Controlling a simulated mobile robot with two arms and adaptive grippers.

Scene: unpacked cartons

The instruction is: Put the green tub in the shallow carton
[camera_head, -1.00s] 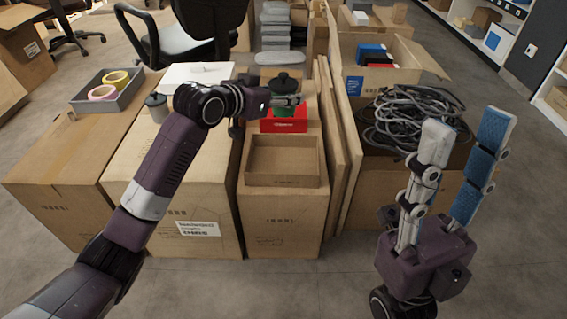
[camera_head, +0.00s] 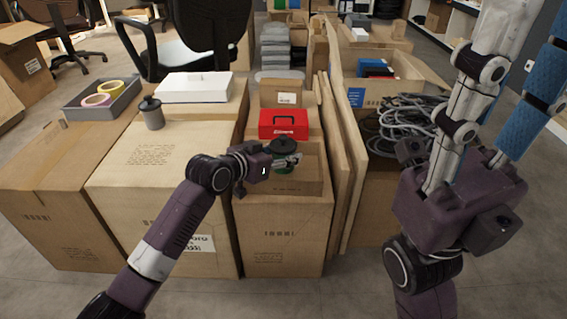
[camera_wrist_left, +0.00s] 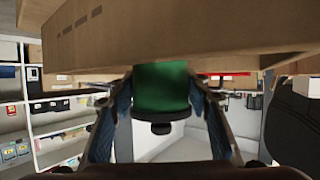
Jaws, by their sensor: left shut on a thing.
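The green tub (camera_head: 284,164) with its black lid is held upright by my left gripper (camera_head: 290,160) at the back part of the shallow carton (camera_head: 310,187). In the left wrist view the green tub (camera_wrist_left: 160,88) sits between the two blue-padded fingers of the left gripper (camera_wrist_left: 160,100), upside down in the picture. Its far end meets the carton's edge there. I cannot tell whether its base touches the carton floor. My right gripper (camera_head: 520,75) is near the camera at the right, fingers up and spread, with nothing between them.
A red box (camera_head: 284,124) stands just behind the shallow carton. A grey canister (camera_head: 152,115) and a white box (camera_head: 194,88) stand on the carton to the left.

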